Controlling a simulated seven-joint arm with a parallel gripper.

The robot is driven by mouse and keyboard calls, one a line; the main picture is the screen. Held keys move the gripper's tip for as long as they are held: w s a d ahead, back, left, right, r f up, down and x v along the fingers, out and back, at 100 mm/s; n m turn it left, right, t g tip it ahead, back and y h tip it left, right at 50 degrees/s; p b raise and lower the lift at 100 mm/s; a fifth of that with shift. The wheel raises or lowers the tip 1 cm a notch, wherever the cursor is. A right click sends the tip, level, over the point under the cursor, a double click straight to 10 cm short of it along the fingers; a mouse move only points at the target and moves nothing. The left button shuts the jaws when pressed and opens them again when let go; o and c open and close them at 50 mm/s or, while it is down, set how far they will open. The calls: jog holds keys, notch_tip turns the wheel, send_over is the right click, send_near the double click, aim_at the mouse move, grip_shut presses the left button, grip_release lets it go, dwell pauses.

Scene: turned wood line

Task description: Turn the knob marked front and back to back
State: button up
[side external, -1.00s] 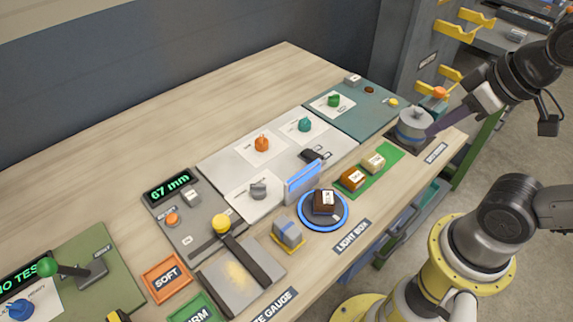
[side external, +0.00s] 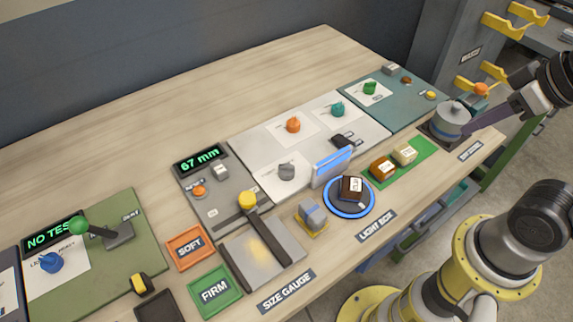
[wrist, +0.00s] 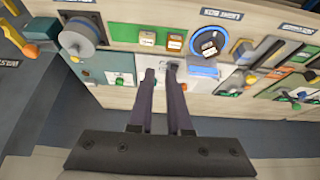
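Several dial knobs stand on the bench panels, and their lettering is too small to read, so I cannot tell which is marked front and back. In the side view, a grey knob (side external: 287,172), an orange knob (side external: 293,125) and a teal knob (side external: 337,109) sit on white plates of the pale panel. A green knob (side external: 370,88) sits on the teal panel; it also shows in the wrist view (wrist: 120,81). My gripper (wrist: 161,70) is open and empty, its fingers crossing the pale panel in view. In the side view it is at the upper right, its fingers overlapping a grey drum.
The grey drum (side external: 452,120) stands at the bench's right end. A blue-rimmed round plate (side external: 371,206) holds a brown block. A blue-lit upright screen (side external: 332,165) stands beside the grey knob. A green lever (side external: 80,226) rises at left. Bare wood lies behind the panels.

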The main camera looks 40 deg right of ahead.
jog(key=shift+o, duration=1.1)
jog(key=shift+n, duration=0.3)
jog(key=shift+o, duration=1.1)
jog(key=shift+r+n, duration=0.25)
jog(key=shift+n, duration=0.15)
jog(key=o, duration=0.4)
jog(key=w+r+n, duration=0.2)
jog(key=r, duration=0.1)
jog(key=shift+w+a+r+n, duration=0.15)
jog(key=shift+w+r+n, duration=0.1)
jog(key=shift+n, duration=0.05)
jog(key=w+a+r+n, duration=0.1)
jog(key=w+r+n, duration=0.1)
jog(key=w, duration=0.2)
jog(key=n+g, duration=0.6)
jog(key=n, duration=0.5)
send_over(287, 165)
notch_tip(287, 165, down, 11)
notch_tip(287, 165, down, 14)
jog(key=shift+r, duration=0.25)
